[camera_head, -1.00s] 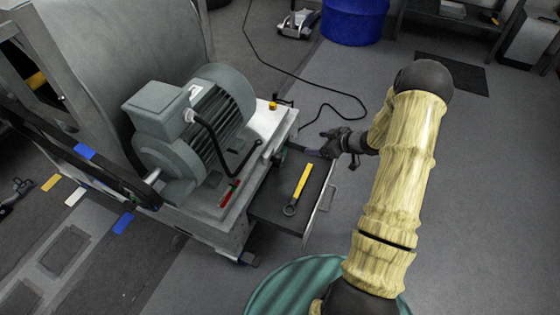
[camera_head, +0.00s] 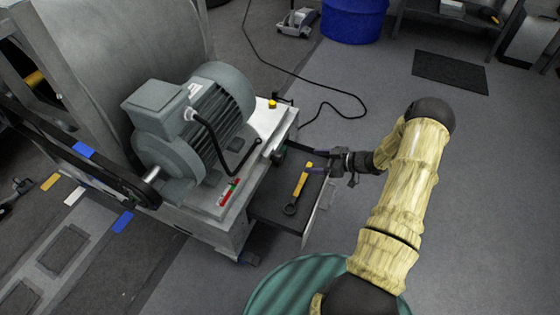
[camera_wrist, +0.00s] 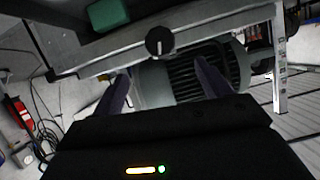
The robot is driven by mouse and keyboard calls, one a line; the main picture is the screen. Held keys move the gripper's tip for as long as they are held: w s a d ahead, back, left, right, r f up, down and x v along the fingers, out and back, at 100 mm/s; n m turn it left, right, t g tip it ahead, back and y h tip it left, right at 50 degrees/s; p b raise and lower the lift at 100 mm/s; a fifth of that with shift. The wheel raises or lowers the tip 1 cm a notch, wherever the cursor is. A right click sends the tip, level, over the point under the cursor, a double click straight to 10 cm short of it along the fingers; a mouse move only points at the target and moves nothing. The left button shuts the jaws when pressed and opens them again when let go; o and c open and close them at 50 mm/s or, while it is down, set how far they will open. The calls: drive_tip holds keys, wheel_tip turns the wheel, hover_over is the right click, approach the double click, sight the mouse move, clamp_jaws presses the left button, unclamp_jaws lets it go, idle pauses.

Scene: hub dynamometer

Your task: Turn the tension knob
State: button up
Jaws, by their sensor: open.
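The tension knob seems to be the round black knob with a white mark (camera_wrist: 159,41), on the edge of a grey frame in the wrist view. In the head view, a small dark round part on the side of the machine's bench (camera_head: 279,156) looks like the same knob. My gripper (camera_head: 307,161) is open beside the bench, above the shelf at its side. In the wrist view my gripper's two purple fingers (camera_wrist: 162,68) are spread apart, with the knob beyond and between them, slightly above their tips. Nothing is between the fingers, and they appear clear of the knob.
A wrench with a yellow handle (camera_head: 299,187) lies on the dark shelf (camera_head: 262,205) under my gripper. The grey motor (camera_head: 195,125) sits on the bench. A black cable (camera_head: 337,86) lies on the floor. Free floor lies behind and to the right of my arm.

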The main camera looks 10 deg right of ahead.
sight(282, 160)
drive_tip(key=b+x, duration=0.4)
drive_tip(key=x, duration=1)
drive_tip(key=shift+f, duration=0.15)
drive_tip(key=shift+w+a, duration=0.1)
drive_tip(key=shift+a, duration=0.2)
drive_tip(key=c, duration=1)
drive_tip(key=shift+n+t+h+p, duration=0.55)
drive_tip(key=shift+n+t, duration=0.15)
drive_tip(key=shift+n, duration=0.5)
drive_tip(key=shift+d, duration=0.1)
